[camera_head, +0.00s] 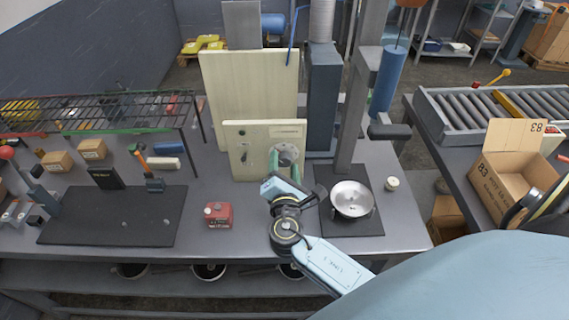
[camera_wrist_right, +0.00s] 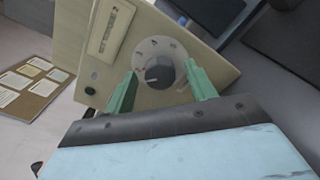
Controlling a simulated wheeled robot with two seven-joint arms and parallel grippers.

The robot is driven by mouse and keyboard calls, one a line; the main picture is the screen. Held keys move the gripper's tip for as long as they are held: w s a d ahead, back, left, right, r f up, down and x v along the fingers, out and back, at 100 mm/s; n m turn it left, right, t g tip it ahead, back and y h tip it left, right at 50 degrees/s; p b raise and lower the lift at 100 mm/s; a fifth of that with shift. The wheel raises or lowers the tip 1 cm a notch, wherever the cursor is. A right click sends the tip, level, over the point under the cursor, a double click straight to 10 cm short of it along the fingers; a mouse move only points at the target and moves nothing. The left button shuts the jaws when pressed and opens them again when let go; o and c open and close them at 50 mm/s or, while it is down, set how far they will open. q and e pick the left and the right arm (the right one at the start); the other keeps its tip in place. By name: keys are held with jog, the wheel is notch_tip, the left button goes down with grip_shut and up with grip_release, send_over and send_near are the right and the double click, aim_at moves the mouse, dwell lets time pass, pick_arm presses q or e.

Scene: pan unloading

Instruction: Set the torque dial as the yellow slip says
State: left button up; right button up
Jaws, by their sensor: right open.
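The torque dial (camera_wrist_right: 160,73) is a dark grey round knob on a cream panel (camera_wrist_right: 118,53). A red mark on the knob points toward the left of the wrist view, and the printed scale around it is too small to read surely. In the head view the dial (camera_head: 287,153) sits on the lower cream panel (camera_head: 252,135). My right gripper (camera_head: 286,167) is open in front of it. In the wrist view its green fingers (camera_wrist_right: 163,80) stand on either side of the knob, with contact unclear. I cannot make out a yellow slip. My left gripper is out of view.
A steel pan (camera_head: 352,199) on a dark mat (camera_head: 345,226) stands right of my right forearm. A red box (camera_head: 218,214) and a large black mat (camera_head: 112,228) lie to the left. The wrist view shows a board with pale papers (camera_wrist_right: 28,88).

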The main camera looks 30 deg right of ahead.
jog(key=b+v, duration=0.2)
jog(key=v, duration=1)
jog(key=shift+a, duration=0.15)
jog(key=shift+s, duration=0.2)
